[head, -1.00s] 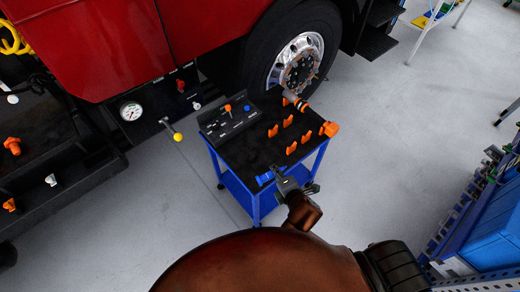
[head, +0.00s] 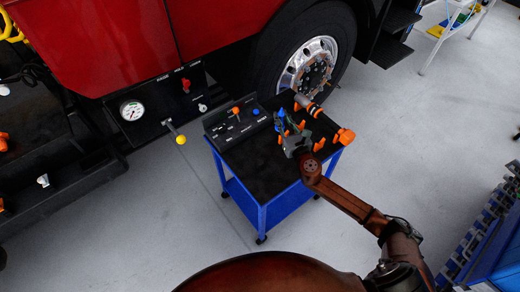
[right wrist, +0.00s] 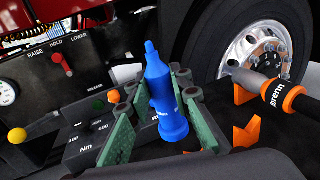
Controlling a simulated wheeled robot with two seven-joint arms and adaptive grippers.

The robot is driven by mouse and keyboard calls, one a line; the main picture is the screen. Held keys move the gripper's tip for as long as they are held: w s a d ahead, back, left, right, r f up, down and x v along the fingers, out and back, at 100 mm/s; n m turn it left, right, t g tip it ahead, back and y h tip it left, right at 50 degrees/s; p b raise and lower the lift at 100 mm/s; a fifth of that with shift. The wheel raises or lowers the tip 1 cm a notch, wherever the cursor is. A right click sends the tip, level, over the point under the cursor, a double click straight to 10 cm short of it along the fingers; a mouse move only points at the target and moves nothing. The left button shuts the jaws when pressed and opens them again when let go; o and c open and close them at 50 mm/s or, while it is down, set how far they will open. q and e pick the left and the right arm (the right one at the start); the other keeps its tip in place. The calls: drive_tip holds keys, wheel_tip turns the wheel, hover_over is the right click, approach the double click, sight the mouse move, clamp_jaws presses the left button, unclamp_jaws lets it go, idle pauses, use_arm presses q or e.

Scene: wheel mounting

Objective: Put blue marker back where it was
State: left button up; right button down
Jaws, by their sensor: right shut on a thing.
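My right gripper (head: 292,138) is over the back half of the cart top. It is shut on the blue marker (head: 281,115), which shows as a small blue tip above the fingers. In the right wrist view the blue marker (right wrist: 168,112) stands nearly upright, narrow tip up, between the green finger pads of the right gripper (right wrist: 155,92). The marker's wide lower end is visible there. I cannot tell how far it is above the cart top. My left gripper is not in view.
The blue cart (head: 262,178) has a bare black front half. A control box (head: 236,122) with knobs stands at its back left. Orange holders (head: 319,144) and an orange-black tool (right wrist: 270,92) are at the right. The truck wheel (head: 308,65) is behind.

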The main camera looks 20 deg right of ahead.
drive_tip(key=s+a+f+b, duration=0.1)
drive_tip(key=a+f, duration=0.2)
drive_tip(key=f, duration=0.1)
drive_tip(key=s+a+f+b, duration=0.1)
drive_tip(key=a+f+b, duration=0.1)
drive_tip(key=a+f, duration=0.1)
drive_tip(key=s+a+f+b, duration=0.1)
drive_tip(key=a+f+b, duration=0.1)
drive_tip(key=a+f, duration=0.1)
drive_tip(key=shift+a+f, duration=0.2)
drive_tip(key=shift+f, duration=0.25)
drive_tip(key=shift+a+f, duration=0.2)
drive_tip(key=shift+f, duration=0.25)
drive_tip(key=shift+r, duration=0.2)
drive_tip(key=shift+f, duration=0.1)
drive_tip(key=c, duration=2.2)
unclamp_jaws()
drive_tip(key=shift+f, duration=0.15)
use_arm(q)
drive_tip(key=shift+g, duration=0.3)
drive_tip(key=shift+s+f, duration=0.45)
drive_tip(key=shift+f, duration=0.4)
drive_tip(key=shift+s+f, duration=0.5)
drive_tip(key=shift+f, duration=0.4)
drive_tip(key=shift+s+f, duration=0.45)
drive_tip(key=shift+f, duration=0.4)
use_arm(e)
drive_tip(key=o, duration=0.5)
drive_tip(key=shift+c, duration=0.2)
